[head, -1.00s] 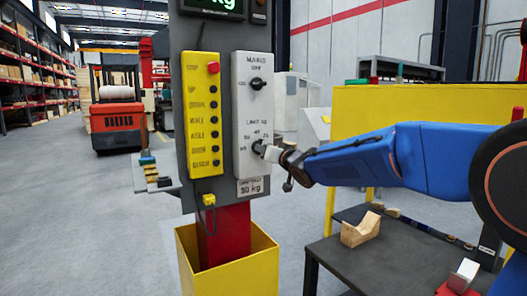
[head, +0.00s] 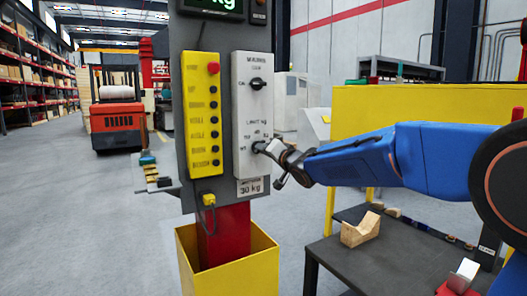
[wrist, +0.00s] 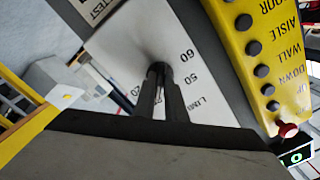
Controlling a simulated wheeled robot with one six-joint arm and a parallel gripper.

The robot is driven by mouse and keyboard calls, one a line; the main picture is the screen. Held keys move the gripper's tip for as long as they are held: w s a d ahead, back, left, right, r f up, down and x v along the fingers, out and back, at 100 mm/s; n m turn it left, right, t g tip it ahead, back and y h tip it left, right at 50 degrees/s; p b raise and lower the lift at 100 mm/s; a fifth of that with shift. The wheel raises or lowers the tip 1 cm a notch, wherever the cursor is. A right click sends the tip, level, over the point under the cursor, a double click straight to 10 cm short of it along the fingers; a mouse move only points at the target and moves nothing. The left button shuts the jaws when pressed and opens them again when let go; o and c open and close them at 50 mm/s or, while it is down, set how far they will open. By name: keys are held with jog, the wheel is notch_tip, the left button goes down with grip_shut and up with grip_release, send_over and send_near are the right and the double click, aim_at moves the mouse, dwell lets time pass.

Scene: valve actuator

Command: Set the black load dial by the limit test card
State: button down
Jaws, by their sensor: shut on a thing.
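The black load dial (head: 257,147) sits low on the white panel (head: 252,110), under lettering that reads LIMIT kg. My gripper (head: 266,147) reaches it from the right and is shut on it. In the wrist view both fingers (wrist: 163,85) close around the dial (wrist: 158,68), with the numbers 60 and 50 to the right and a 20 partly hidden at the left. The fingers cover the dial's pointer, so its setting cannot be told. The limit test card (head: 250,186) below the panel reads 30 kg. Its edge shows in the wrist view (wrist: 98,10).
A black mains switch (head: 257,84) is higher on the white panel. A yellow button box (head: 203,115) with a red button stands close to its left. A yellow bin (head: 225,262) surrounds the red post below. A dark table (head: 375,255) with a wooden block (head: 361,230) stands at lower right.

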jog(key=shift+f, duration=0.2)
jog(key=c, duration=1.8)
grip_release()
jog(key=shift+r, duration=0.1)
jog(key=v, duration=1.7)
jog(key=shift+s+d, duration=0.2)
